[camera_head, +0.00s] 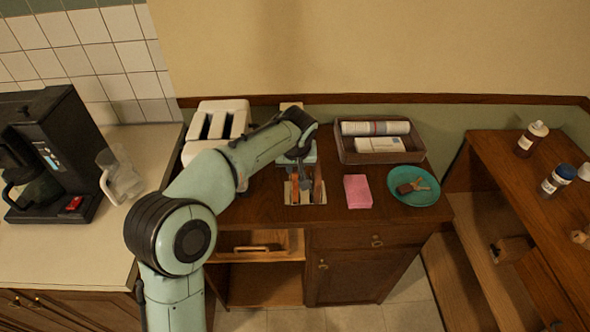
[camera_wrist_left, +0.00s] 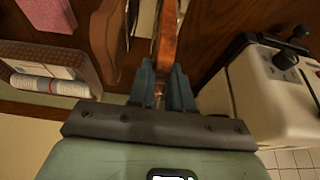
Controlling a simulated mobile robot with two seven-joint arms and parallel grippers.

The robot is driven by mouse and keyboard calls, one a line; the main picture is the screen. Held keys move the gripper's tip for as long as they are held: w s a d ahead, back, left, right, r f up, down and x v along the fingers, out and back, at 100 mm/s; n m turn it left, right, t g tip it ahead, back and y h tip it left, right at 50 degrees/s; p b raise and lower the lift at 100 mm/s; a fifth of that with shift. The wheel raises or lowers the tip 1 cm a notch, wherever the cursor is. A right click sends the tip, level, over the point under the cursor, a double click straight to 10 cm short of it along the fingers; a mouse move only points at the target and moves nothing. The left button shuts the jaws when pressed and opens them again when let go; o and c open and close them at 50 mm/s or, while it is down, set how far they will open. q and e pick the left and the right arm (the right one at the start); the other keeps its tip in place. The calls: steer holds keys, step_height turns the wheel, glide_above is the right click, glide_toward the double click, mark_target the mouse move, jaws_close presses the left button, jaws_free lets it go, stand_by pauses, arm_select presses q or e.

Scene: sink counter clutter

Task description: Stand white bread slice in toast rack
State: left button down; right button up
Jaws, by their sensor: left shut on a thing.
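My left gripper (camera_head: 298,172) is over the toast rack (camera_head: 306,200), fingers pointing down. In the left wrist view its fingers (camera_wrist_left: 166,88) are shut on a bread slice (camera_wrist_left: 167,38), seen edge-on with brown crust. In the head view this slice (camera_head: 294,190) shows upright at the rack's left part, its lower edge at the rack. I cannot tell whether it touches the base. Another upright brown slice (camera_head: 318,188) stands at the rack's right part; it also shows in the left wrist view (camera_wrist_left: 106,42). My right gripper is out of view.
A white toaster (camera_head: 217,125) stands left of the rack. A brown basket (camera_head: 380,152) with packages stands behind right. A pink block (camera_head: 357,191) and a teal plate (camera_head: 413,186) with small items lie right. The counter's front edge is close.

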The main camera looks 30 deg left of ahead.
arm_select(q)
steer(key=shift+f, duration=0.45)
steer(key=shift+f, duration=0.2)
steer(key=c, duration=1)
jaws_free()
steer(key=shift+c, duration=0.2)
steer(key=shift+r, duration=0.35)
steer(key=v, duration=1.1)
steer(key=shift+r+p, duration=0.35)
steer(key=shift+p, duration=0.1)
steer(key=shift+s+d, duration=0.1)
steer(key=shift+s, duration=0.05)
